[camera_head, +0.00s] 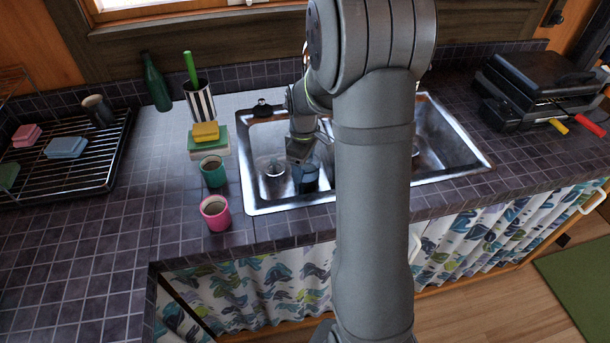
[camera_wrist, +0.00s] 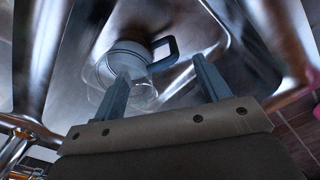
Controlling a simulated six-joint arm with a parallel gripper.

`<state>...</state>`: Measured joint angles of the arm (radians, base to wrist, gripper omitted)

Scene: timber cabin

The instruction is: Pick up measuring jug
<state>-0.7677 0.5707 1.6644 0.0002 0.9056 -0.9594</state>
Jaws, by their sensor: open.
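The measuring jug (camera_wrist: 129,62) is clear, with a pale grey round part and a dark blue-grey handle (camera_wrist: 174,50). It is in the metal sink (camera_head: 256,190), in the left basin. In the wrist view the jug lies beyond my gripper (camera_wrist: 160,72), mostly toward the left finger, with the handle between the two fingertips. The fingers are apart and nothing is held. In the head view my gripper (camera_head: 305,176) reaches down into the left basin; my arm hides part of the sink, and the jug is hard to tell apart there.
A pink mug (camera_head: 215,214) and a teal mug (camera_head: 213,172) stand left of the sink. Behind them are a yellow sponge (camera_head: 205,131), striped cup (camera_head: 200,102) and green bottle (camera_head: 156,84). A drying rack (camera_head: 90,180) is far left; a black grill (camera_head: 535,82) is right.

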